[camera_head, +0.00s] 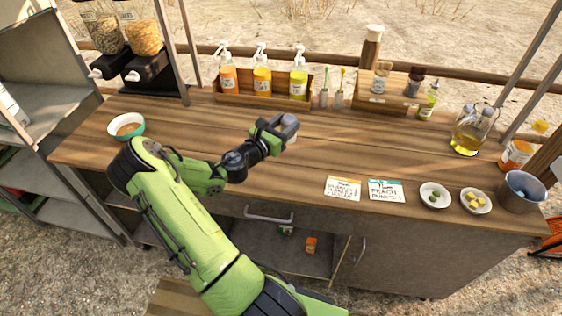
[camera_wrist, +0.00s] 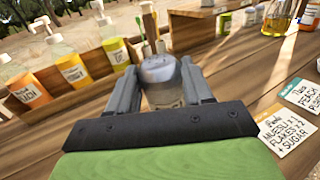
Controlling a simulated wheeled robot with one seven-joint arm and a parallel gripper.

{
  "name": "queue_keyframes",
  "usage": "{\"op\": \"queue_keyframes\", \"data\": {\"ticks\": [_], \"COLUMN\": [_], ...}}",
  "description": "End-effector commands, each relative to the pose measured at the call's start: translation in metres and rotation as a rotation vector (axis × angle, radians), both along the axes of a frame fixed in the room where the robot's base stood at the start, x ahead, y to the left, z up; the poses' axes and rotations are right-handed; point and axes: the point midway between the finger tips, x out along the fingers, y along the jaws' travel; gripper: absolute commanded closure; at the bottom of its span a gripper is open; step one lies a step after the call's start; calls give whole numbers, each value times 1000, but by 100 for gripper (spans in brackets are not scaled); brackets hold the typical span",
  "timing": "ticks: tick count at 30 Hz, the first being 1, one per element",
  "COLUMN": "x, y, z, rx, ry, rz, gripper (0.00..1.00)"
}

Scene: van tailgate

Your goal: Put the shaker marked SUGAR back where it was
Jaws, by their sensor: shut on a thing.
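My gripper (camera_head: 279,131) is shut on a small shaker (camera_head: 291,122) with a grey domed metal lid, over the middle of the wooden counter. In the wrist view the shaker (camera_wrist: 160,77) stands about upright between the two fingers. Its marking is hidden, so I cannot read whether it says SUGAR. I cannot tell whether its base touches the counter. A wooden riser (camera_head: 375,106) at the back right bears a light-lidded jar (camera_head: 381,76) and a dark-lidded jar (camera_head: 413,83).
A teal bowl (camera_head: 127,125) is at left. Order cards (camera_head: 343,188), small bowls (camera_head: 434,195) and an oil jug (camera_head: 467,138) are at right. The middle counter is clear.

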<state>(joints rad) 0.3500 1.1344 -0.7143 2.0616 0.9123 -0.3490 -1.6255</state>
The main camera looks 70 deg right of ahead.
Motion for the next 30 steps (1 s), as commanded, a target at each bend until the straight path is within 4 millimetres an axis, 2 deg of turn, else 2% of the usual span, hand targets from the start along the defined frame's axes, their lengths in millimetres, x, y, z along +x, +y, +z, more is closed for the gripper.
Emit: {"op": "queue_keyframes", "data": {"ticks": [1, 3, 14, 24, 25, 30], "x": [0, 1, 1, 1, 1, 1], "y": [0, 0, 0, 1, 1, 1], "z": [-18, -36, -92, -96, -97, -96], "rx": [4, 4, 3, 2, 3, 2], "ry": [6, 6, 3, 2, 1, 0], "rz": [0, 1, 1, 1, 1, 1], "gripper": [82, 82, 82, 82, 48, 24]}}
